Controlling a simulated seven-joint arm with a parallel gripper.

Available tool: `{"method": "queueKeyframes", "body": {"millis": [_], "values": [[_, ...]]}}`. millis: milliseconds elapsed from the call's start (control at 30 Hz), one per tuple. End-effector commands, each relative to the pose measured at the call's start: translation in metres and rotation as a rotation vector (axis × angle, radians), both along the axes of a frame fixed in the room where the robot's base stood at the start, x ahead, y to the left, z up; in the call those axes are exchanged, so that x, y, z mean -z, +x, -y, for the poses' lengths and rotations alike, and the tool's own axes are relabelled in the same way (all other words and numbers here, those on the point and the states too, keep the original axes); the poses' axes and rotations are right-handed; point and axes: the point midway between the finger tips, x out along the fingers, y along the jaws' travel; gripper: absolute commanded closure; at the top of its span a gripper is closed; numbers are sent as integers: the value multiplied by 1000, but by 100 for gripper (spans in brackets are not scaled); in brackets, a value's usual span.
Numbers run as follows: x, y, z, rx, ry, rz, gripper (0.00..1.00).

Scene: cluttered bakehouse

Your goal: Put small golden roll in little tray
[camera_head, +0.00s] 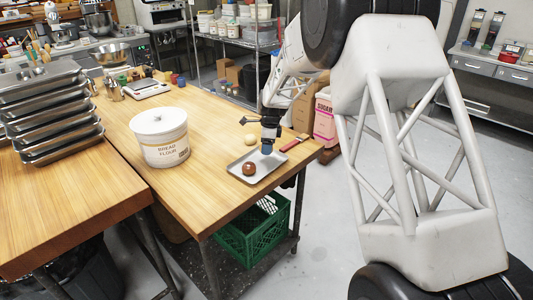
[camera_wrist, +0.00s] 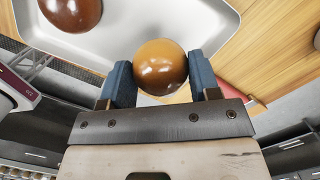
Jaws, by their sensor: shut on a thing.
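The small golden roll (camera_wrist: 160,67) is round and glossy, and sits between the two blue fingertips of my gripper (camera_wrist: 161,78) in the wrist view. My gripper is shut on it. In the head view my gripper (camera_head: 267,147) is over the far right part of the little tray (camera_head: 264,172), and it hides the golden roll. The little tray is shallow grey metal; its wall shows in the wrist view (camera_wrist: 110,45). I cannot tell whether the roll touches the tray. A dark brown roll (camera_head: 249,168) lies in the tray; it also shows in the wrist view (camera_wrist: 70,10).
A pale round piece (camera_head: 250,140) lies on the wooden table just behind the tray. A red-handled tool (camera_head: 295,142) lies to the right, near the table edge. A white bread flour tub (camera_head: 160,137) stands left of the tray. The table's front is clear.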

Motion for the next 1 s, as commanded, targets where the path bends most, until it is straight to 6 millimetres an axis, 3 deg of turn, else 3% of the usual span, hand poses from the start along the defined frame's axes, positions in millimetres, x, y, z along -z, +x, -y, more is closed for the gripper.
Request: {"method": "queueKeyframes", "body": {"millis": [400,867,900,1000], "values": [[33,0,0,0,0,0,57],[37,0,0,0,0,-1,57],[38,0,0,0,0,0,40],[37,0,0,0,0,0,25]]}}
